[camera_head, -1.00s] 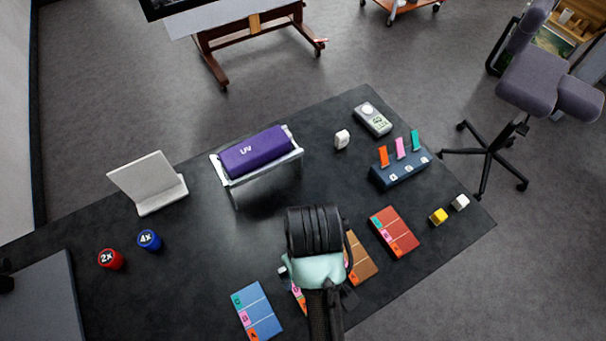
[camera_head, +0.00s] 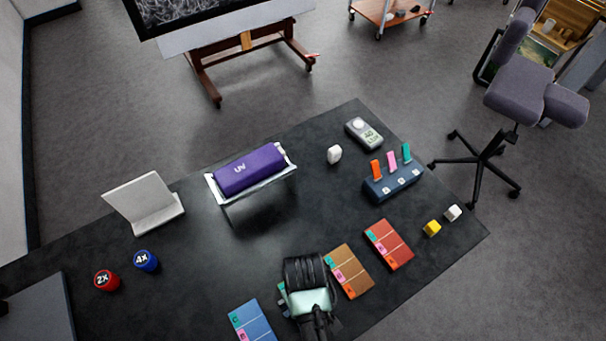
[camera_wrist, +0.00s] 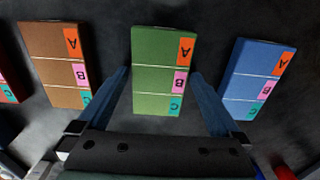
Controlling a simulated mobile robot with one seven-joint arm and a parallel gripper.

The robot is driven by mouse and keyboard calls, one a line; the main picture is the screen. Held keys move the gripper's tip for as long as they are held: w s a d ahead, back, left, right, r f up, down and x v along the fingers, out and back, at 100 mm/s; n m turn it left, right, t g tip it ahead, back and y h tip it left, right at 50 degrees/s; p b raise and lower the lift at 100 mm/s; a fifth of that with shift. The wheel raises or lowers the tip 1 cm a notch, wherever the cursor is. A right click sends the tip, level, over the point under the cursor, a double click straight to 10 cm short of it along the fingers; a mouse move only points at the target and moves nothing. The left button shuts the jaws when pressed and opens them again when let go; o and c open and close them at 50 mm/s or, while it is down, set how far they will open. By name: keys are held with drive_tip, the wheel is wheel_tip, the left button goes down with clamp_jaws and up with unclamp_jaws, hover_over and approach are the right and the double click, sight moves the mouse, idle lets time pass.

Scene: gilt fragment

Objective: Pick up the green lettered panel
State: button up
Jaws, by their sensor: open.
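The green lettered panel (camera_wrist: 152,48) lies flat in the middle of the wrist view, with orange A, pink B and teal C tabs down its right side. My gripper (camera_wrist: 160,75) is open and empty, one blue finger on each side of the panel's near part. I cannot tell how high the fingers are above the table. In the head view my gripper (camera_head: 308,300) hides most of the green panel; only a small edge with tabs shows at its left.
A brown panel (camera_head: 355,275) and a red panel (camera_head: 390,247) lie to the right, a blue panel (camera_head: 258,325) to the left. A purple UV lamp (camera_head: 245,172) on a stand is farther back. The black table's (camera_head: 200,280) centre is clear.

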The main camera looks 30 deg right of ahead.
drive_tip(key=shift+f, duration=0.3)
drive_tip(key=shift+c, duration=0.3)
